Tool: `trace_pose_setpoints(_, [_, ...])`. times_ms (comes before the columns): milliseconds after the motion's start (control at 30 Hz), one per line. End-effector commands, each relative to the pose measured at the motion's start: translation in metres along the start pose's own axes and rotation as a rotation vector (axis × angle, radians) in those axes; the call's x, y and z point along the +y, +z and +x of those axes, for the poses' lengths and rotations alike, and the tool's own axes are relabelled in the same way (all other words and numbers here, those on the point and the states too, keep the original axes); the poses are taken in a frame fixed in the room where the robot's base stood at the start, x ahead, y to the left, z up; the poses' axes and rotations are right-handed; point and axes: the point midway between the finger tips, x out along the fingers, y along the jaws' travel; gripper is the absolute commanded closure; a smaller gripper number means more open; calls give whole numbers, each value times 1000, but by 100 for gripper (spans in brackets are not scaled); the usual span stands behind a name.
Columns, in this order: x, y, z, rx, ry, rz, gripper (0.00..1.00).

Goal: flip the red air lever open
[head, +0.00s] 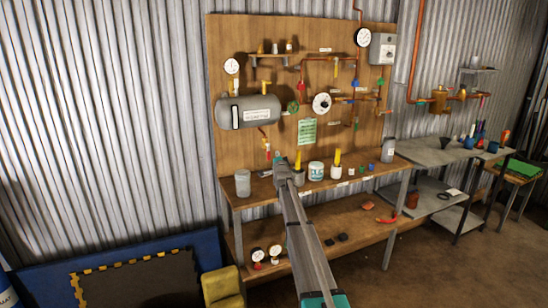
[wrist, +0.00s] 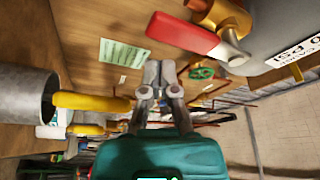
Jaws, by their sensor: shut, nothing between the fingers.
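The red lever (wrist: 185,38) sits on a brass valve (wrist: 222,16) at the top of the wrist view, beside the grey tank (wrist: 282,45). In the head view the tank (head: 250,111) is on the board, and the small red lever (head: 267,147) shows below it. My gripper (wrist: 161,66) is shut and empty. Its fingertips lie below and left of the lever in the wrist view, apart from it in the picture. In the head view my gripper (head: 281,163) is just below the lever, above the bench. The exact gap in depth cannot be told.
A wooden board (head: 226,50) carries gauges, pipes and a green handwheel (head: 293,107). On the bench (head: 262,190) stand a grey cup (head: 243,183), a white tub (head: 316,171) and yellow-handled tools. In the wrist view a yellow handle (wrist: 90,101) is close to my gripper's left.

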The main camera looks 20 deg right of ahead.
Motion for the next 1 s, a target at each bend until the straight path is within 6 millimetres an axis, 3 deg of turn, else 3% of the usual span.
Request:
trace_pose_setpoints(167, [4, -6, 5, -5, -3, 1, 100])
trace_pose_setpoints(700, [-12, -5, -79, -11, -6, 3, 100])
trace_pose_setpoints(1000, [-14, -5, -94, -11, -7, 3, 100])
